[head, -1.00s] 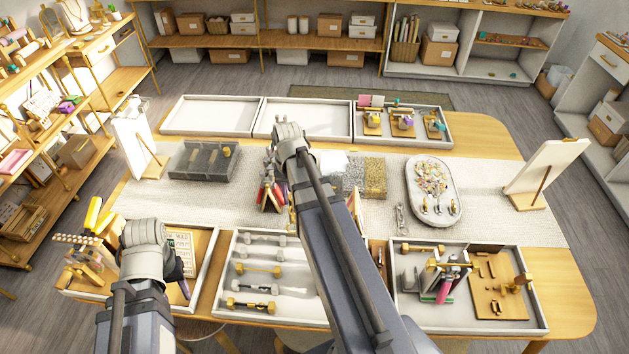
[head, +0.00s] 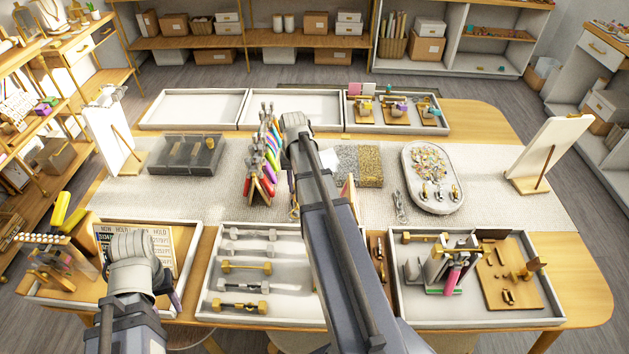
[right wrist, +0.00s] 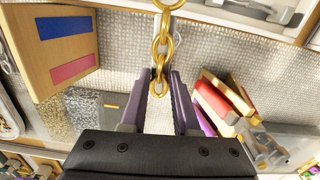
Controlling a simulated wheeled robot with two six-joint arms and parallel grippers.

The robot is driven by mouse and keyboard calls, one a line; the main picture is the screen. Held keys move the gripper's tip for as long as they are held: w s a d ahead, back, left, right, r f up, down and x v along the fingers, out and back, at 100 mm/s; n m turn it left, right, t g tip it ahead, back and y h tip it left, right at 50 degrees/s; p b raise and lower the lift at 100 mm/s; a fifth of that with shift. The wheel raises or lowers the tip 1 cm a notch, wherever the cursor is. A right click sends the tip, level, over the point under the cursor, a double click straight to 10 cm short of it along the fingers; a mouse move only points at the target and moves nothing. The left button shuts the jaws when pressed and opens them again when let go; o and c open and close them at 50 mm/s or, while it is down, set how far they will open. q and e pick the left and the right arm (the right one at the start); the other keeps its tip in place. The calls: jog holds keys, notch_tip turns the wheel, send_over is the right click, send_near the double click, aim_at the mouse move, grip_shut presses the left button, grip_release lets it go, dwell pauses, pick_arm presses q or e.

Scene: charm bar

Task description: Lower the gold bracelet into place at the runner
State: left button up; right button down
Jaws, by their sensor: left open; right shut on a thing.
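The gold bracelet (right wrist: 162,50) is a chain of thick links. In the right wrist view it passes between the fingers of my right gripper (right wrist: 161,82), which is shut on it, and runs on to the top edge. The woven pale runner (head: 200,203) spans the table and shows below the gripper; I cannot tell whether the bracelet touches it. In the head view my right forearm hides most of that gripper. My left gripper (head: 168,292) is over the front-left tray (head: 189,256), open, with its fingers mostly hidden by its wrist.
A rack of coloured pieces (head: 262,165) stands left of my right arm. A glittery box (head: 363,168) and an oval tray (head: 408,165) are to its right. A grey compartment box (head: 184,155) sits on the left. Several trays line the front and back.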

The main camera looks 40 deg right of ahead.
pick_arm(q)
notch_tip(320, 180, down, 2)
jog(key=shift+f+b, duration=0.15)
jog(key=shift+b, duration=0.55)
pick_arm(e)
jog(key=w+d+f, duration=0.1)
jog(key=d+f, duration=0.1)
jog(key=d, duration=0.6)
jog(key=shift+w+m, duration=0.3)
jog(key=shift+m, duration=0.1)
jog(key=shift+f, duration=0.2)
pick_arm(q)
jog(key=shift+f+b, duration=1.5)
pick_arm(e)
jog(key=shift+f, duration=1.4)
pick_arm(q)
jog(key=shift+f, duration=0.1)
pick_arm(e)
jog(key=shift+f, duration=0.1)
pick_arm(q)
jog(key=shift+f+b, duration=0.55)
jog(key=shift+b, duration=0.1)
pick_arm(e)
jog(key=shift+f, duration=0.6)
pick_arm(q)
jog(key=shift+f+b, duration=1.5)
pick_arm(e)
jog(key=shift+f, duration=1.5)
